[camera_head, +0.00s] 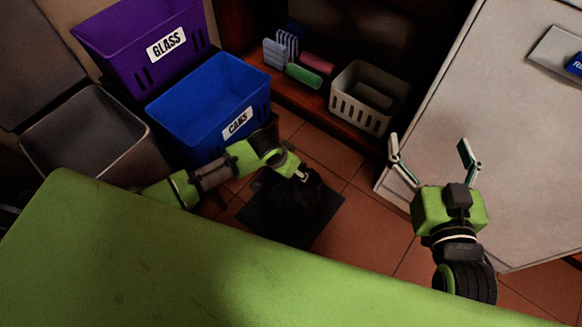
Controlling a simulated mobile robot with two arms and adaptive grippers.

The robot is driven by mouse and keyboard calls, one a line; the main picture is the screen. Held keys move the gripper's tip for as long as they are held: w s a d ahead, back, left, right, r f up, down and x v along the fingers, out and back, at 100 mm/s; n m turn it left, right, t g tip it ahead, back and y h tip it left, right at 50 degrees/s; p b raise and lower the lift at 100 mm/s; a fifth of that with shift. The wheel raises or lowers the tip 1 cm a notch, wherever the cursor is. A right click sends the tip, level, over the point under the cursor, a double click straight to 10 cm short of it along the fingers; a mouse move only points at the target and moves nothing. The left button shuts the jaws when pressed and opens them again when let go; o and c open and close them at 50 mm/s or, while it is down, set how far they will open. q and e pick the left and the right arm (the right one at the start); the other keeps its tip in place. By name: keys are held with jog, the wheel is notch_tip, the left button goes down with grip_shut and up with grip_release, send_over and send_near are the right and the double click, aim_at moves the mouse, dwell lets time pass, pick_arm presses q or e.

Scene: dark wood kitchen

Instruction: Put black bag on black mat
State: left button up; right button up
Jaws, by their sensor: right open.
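The black bag (300,205) is a dark lump over the black mat (262,222) on the tiled floor, at the middle of the view. The mat shows around the bag's left, front and right sides. My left gripper (300,174) reaches in from the left and is at the top of the bag. Its fingers are small and partly lost against the dark bag, so their grip cannot be made out. My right gripper (430,143) is raised at the right, open and empty, with its two fingers spread wide, well apart from the bag.
A blue CANS bin (205,105), a purple GLASS bin (130,50) and a grey bin (90,140) stand at the left. A white basket (350,108) and folded cloths sit on a low shelf behind. A pale cabinet (510,120) is at the right. Tiled floor (370,235) is clear right of the mat.

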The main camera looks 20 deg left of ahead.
dwell(0.3)
pick_arm(q)
jog(key=shift+r, duration=0.2)
jog(key=p+v, duration=0.1)
jog(key=v, duration=0.2)
jog(key=shift+p, duration=0.3)
jog(key=p+v, duration=0.4)
jog(key=v, duration=0.5)
jog(key=s+d+r, duration=0.2)
jog(key=s+d, duration=0.2)
jog(key=s, duration=0.4)
jog(key=s+a+r+n+y, duration=0.1)
jog(key=s+a+r, duration=0.3)
jog(key=s+a, duration=0.4)
jog(key=s+n, duration=0.1)
jog(key=s, duration=0.2)
jog(key=shift+s+g, duration=0.3)
jog(key=shift+g, duration=0.1)
pick_arm(e)
jog(key=s+d+f+g+h, duration=0.1)
jog(key=s+d+f+g, duration=0.2)
jog(key=s+f+g, duration=0.3)
jog(key=s+d+f+g+h, duration=0.2)
jog(key=s+d+f+g, duration=0.2)
jog(key=s+f, duration=0.6)
jog(key=s+g, duration=0.2)
jog(key=shift+s+m+g+h, duration=0.3)
jog(key=shift+s, duration=0.05)
